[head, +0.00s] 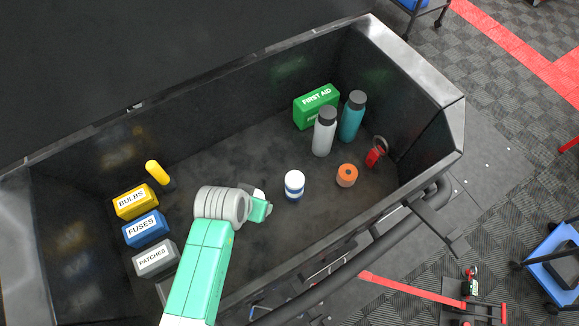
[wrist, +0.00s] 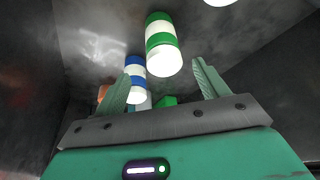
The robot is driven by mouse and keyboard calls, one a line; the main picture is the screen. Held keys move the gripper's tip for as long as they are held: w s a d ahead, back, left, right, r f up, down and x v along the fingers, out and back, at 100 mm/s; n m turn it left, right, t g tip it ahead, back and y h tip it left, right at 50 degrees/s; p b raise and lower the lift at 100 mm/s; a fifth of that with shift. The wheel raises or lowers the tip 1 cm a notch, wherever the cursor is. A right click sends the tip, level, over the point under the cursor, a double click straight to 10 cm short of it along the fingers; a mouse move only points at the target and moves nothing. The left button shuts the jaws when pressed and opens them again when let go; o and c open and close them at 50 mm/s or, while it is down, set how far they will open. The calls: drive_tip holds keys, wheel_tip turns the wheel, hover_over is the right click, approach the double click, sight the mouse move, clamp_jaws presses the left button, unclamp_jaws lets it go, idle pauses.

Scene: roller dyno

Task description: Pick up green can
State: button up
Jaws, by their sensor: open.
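The green can (wrist: 162,45), with green and white bands, shows in the wrist view just beyond and between the fingertips of my gripper (wrist: 164,70). The two fingers are apart, with nothing held between them. In the head view my gripper (head: 262,207) is low inside the dark bin, left of the blue-and-white can. There my wrist and gripper hide most of the green can; a small white patch at the gripper may be part of it. I cannot tell whether a finger touches it.
A blue-and-white can (head: 294,185) stands close to the right, with an orange roll (head: 347,175) beyond it. Bottles (head: 324,132) and a first aid box (head: 316,107) stand at the back. Labelled boxes (head: 147,228) line the left. The dark bin (head: 408,65) has high walls.

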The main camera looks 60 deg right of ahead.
drive_tip(key=x, duration=0.5)
drive_tip(key=p+x, duration=0.1)
drive_tip(key=x, duration=0.2)
drive_tip(key=shift+w, duration=0.3)
drive_tip(key=shift+a+r, duration=0.1)
drive_tip(key=shift+r, duration=0.05)
drive_tip(key=c, duration=1.1)
